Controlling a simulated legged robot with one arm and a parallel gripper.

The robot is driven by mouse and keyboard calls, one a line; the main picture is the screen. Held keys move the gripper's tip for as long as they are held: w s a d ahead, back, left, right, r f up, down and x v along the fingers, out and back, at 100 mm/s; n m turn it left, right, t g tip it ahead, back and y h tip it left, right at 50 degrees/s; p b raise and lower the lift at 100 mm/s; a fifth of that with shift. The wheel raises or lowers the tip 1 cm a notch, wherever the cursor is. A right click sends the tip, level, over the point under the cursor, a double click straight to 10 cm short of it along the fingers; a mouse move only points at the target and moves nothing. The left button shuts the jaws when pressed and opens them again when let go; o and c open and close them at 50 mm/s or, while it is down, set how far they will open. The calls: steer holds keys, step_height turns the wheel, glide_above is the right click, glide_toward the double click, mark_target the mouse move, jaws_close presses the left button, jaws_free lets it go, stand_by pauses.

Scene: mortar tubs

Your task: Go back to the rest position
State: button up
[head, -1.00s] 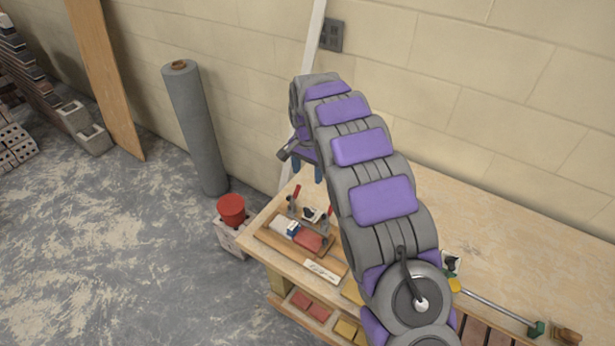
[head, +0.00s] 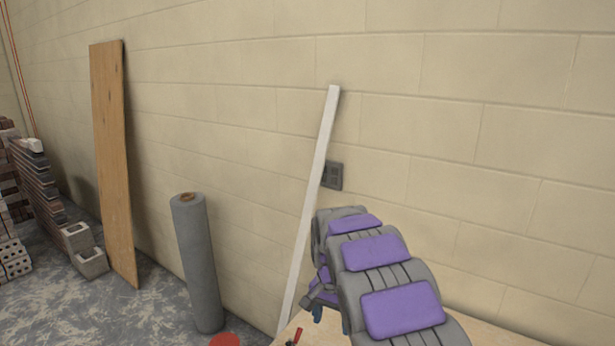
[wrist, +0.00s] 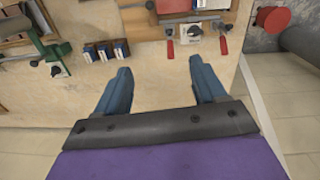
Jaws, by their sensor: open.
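My gripper (wrist: 161,86) is open in the wrist view, with its two blue fingers apart and nothing between them. It is above the wooden workbench (wrist: 150,108). In the head view my gripper (head: 332,318) shows only in part, beside the lower end of my grey and purple arm, over the bench's far left end. Most of the bench is below the head view.
A red tub (wrist: 272,18) stands off the bench end. A red-handled clamp fixture (wrist: 195,38), small blue-and-white boxes (wrist: 105,51) and a green tool (wrist: 45,48) lie along the bench edge.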

steer(key=s+d+r+n, duration=0.1)
steer(key=s+d+r, duration=0.1)
steer(key=s, duration=0.3)
steer(key=s+d+r, duration=0.3)
steer(key=s, duration=0.3)
steer(key=s+d+f+n+b, duration=0.1)
steer(key=s+n, duration=0.1)
steer(key=s, duration=1.3)
steer(key=s+d+f+n+g+b, duration=0.1)
steer(key=s+d+n, duration=0.1)
steer(key=s, duration=1.3)
steer(key=shift+f+n, duration=0.2)
steer(key=shift+n, duration=0.3)
steer(key=shift+d, duration=0.1)
